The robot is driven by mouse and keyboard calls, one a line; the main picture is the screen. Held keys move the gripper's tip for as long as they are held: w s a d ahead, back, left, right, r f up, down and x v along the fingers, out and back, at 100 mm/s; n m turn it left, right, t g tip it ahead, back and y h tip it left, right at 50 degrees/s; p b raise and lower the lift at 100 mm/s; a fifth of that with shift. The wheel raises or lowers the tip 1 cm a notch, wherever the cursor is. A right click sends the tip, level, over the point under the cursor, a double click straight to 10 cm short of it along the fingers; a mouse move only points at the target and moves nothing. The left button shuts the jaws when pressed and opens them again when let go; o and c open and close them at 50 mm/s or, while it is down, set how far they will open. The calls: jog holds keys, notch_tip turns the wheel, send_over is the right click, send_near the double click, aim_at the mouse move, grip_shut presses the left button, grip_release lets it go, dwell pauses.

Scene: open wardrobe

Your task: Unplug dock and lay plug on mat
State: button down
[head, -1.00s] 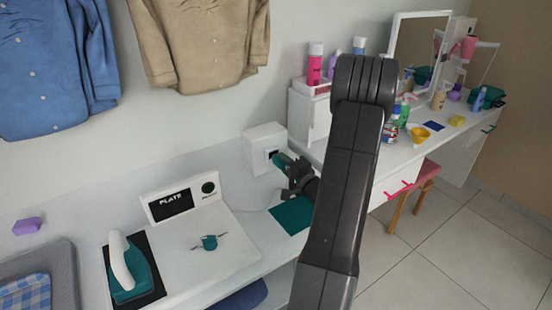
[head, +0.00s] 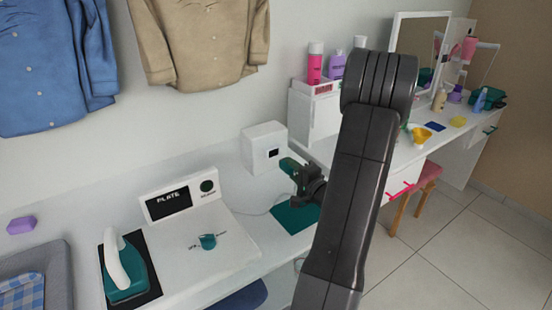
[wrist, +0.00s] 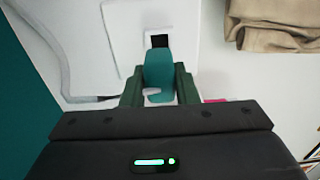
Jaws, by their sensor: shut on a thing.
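The dock is a white box (head: 262,150) against the wall, with a small black socket (head: 273,153) in its front face. My gripper (head: 291,167) is shut on the teal plug (wrist: 158,72) in front of the socket. In the head view a gap shows between plug and socket, so the plug is out. In the wrist view the plug's far end overlaps the lower edge of the socket (wrist: 160,41). The teal mat (head: 291,219) lies flat and bare on the counter, below my gripper. It also shows at the left of the wrist view (wrist: 18,95).
A pale cord (wrist: 62,60) loops over the counter left of the plug. A white panel marked PLATE (head: 172,204), a teal knob (head: 208,241) and a teal iron (head: 126,272) stand to the left. A white shelf unit (head: 312,118) is behind my arm.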

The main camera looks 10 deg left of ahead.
jog(key=shift+s+r+n+g+p, duration=0.3)
jog(key=shift+g+p, duration=0.2)
jog(key=shift+p, duration=0.2)
jog(key=s+d+r+n+g+h+p, duration=0.2)
jog(key=s+d+n+g+p, duration=0.3)
jog(key=s+d+g+p, duration=0.35)
jog(key=shift+y, duration=0.3)
jog(key=shift+w+a+f, duration=0.15)
jog(key=shift+a+f, duration=0.15)
jog(key=shift+f, duration=0.8)
jog(key=shift+w+a+f, duration=0.15)
jog(key=shift+a+f, duration=0.2)
jog(key=shift+f, duration=0.75)
jog(key=shift+w+a+f, duration=0.15)
jog(key=shift+a+f, duration=0.15)
jog(key=shift+f, duration=0.8)
jog(key=c, duration=1.1)
grip_release()
jog(key=shift+o, duration=0.2)
jog(key=shift+o, duration=0.7)
jog(key=shift+s, duration=0.1)
